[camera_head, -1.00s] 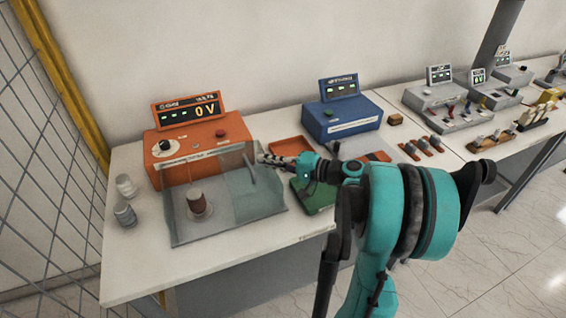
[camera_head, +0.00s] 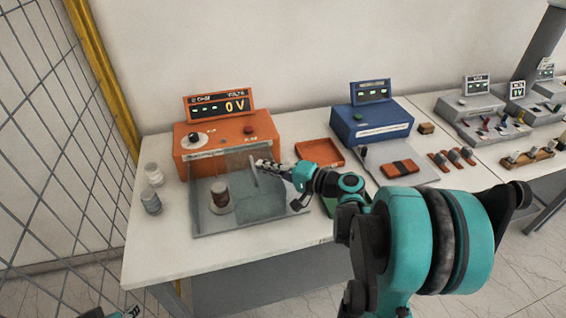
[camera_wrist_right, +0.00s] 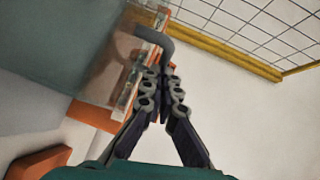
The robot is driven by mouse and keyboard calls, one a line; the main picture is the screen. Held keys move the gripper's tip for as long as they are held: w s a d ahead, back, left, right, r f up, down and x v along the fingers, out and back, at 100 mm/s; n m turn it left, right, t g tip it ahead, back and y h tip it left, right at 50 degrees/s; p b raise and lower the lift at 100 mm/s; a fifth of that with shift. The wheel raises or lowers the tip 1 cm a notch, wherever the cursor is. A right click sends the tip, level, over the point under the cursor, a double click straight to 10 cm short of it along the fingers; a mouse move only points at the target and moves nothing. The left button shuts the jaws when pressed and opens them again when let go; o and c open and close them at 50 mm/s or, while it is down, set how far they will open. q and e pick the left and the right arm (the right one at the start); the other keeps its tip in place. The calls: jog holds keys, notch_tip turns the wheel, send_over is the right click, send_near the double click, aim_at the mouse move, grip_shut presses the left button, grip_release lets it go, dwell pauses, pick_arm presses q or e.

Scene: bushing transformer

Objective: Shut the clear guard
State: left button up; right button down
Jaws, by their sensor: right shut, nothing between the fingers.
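The clear guard (camera_head: 264,203) is a see-through grey cover in front of the orange tester (camera_head: 226,137). A brown, ribbed bushing (camera_head: 220,193) shows behind or through it, upright on a round base. A grey bar handle (camera_head: 254,168) stands up from the guard; it also shows as a bent bar in the right wrist view (camera_wrist_right: 154,36). My right gripper (camera_head: 262,164) is shut and empty, close beside the handle on its right. In the right wrist view its fingertips (camera_wrist_right: 164,80) are together just below the handle; I cannot tell whether they touch it.
Two small grey cylinders (camera_head: 152,190) stand left of the guard. An orange tray (camera_head: 320,152) and a blue tester (camera_head: 370,122) lie to the right, with more devices beyond. A wire fence (camera_head: 60,150) borders the left. The table front is clear.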

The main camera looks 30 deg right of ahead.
jog(key=w+a, duration=0.2)
jog(key=a, duration=0.8)
jog(key=shift+w+a, duration=0.2)
jog(key=shift+a, duration=0.15)
